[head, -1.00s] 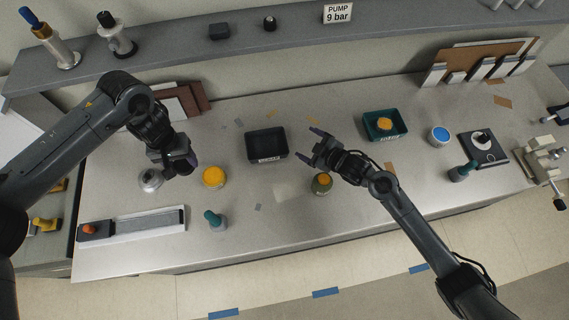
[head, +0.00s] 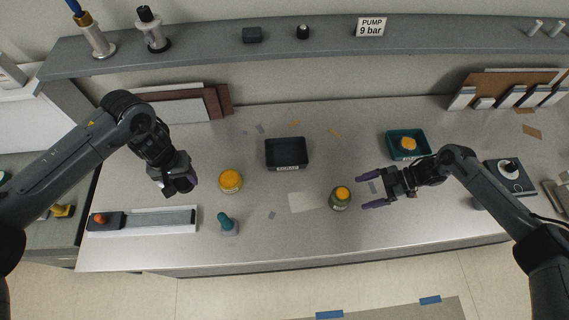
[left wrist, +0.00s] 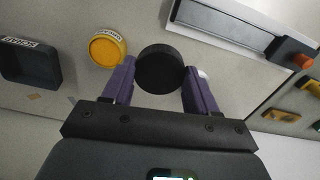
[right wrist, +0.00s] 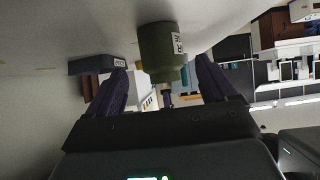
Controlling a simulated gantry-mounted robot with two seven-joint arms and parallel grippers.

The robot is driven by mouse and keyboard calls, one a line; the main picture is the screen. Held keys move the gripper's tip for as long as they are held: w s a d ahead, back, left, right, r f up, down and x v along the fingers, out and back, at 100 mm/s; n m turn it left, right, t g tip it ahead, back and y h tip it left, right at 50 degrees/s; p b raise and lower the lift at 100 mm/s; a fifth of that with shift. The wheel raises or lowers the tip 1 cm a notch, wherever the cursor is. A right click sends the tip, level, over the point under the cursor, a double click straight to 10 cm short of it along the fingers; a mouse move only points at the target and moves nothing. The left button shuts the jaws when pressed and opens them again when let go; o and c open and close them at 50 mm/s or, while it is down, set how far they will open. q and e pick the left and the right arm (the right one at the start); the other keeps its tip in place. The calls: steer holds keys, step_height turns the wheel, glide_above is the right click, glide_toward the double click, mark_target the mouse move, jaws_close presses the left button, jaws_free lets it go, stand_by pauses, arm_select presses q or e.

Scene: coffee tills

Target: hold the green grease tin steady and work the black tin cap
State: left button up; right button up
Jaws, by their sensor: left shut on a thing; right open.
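The green tin (head: 338,203) stands upright on the counter with a yellow top. It also shows in the right wrist view (right wrist: 160,50), with a white label, between the finger lines. My right gripper (head: 366,189) is open and empty, just right of the tin, fingers pointing at it. My left gripper (head: 182,187) is shut on a round black cap, seen between its fingers in the left wrist view (left wrist: 160,70). What lies under the cap is hidden. A yellow-topped tin (head: 230,182) stands right of my left gripper.
A black tray (head: 287,165) stands behind the tins. A teal tray (head: 424,142) holds a yellow item at the back right.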

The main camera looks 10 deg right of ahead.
steer(key=shift+b+x, duration=0.3)
steer(key=shift+x, duration=3.45)
steer(key=c, duration=1.2)
steer(key=o, duration=1.4)
steer(key=c, duration=1.4)
